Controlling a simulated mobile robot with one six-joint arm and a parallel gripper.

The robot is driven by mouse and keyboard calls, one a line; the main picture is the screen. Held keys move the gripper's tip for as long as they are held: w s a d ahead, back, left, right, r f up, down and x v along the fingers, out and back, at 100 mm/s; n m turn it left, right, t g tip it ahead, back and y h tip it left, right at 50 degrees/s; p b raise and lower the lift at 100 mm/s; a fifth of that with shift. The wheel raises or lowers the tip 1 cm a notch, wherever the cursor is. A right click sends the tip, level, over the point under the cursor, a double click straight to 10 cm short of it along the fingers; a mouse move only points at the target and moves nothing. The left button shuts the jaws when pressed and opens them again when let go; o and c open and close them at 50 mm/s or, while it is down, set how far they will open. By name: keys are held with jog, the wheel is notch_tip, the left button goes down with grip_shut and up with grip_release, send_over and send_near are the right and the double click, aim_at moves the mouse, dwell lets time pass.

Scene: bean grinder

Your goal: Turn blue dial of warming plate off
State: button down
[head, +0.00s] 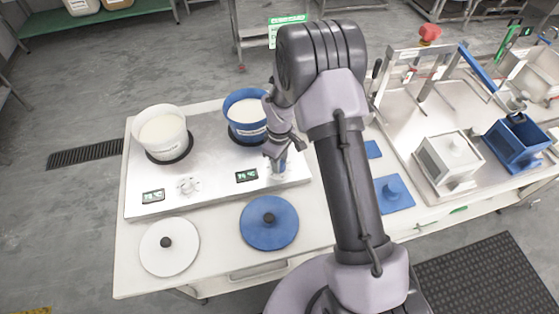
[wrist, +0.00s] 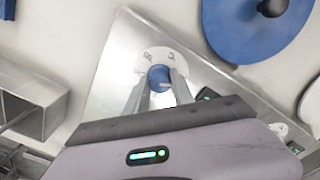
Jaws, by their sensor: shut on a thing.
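The warming plate (head: 215,190) is a silver slab on the white table. Its blue dial (wrist: 158,78) shows in the wrist view on a white round scale, with a finger on either side. My gripper (wrist: 158,88) is shut on this dial. In the head view my gripper (head: 278,160) reaches down at the plate's front right and mostly covers the dial. A green-lit display (head: 246,175) sits left of the dial. A white dial (head: 187,185) and a second display (head: 153,195) are further left. The dial's exact setting cannot be read.
A blue pot (head: 247,132) and a white pot (head: 160,155) stand on the plate. A blue lid (head: 269,236) and a white lid (head: 169,246) lie in front.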

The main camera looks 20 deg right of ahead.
dwell(0.4)
jog(key=c, duration=1.1)
grip_release()
notch_tip(320, 180, up, 18)
jog(key=p, duration=0.4)
jog(key=shift+f+p, duration=0.25)
jog(key=shift+p, duration=0.05)
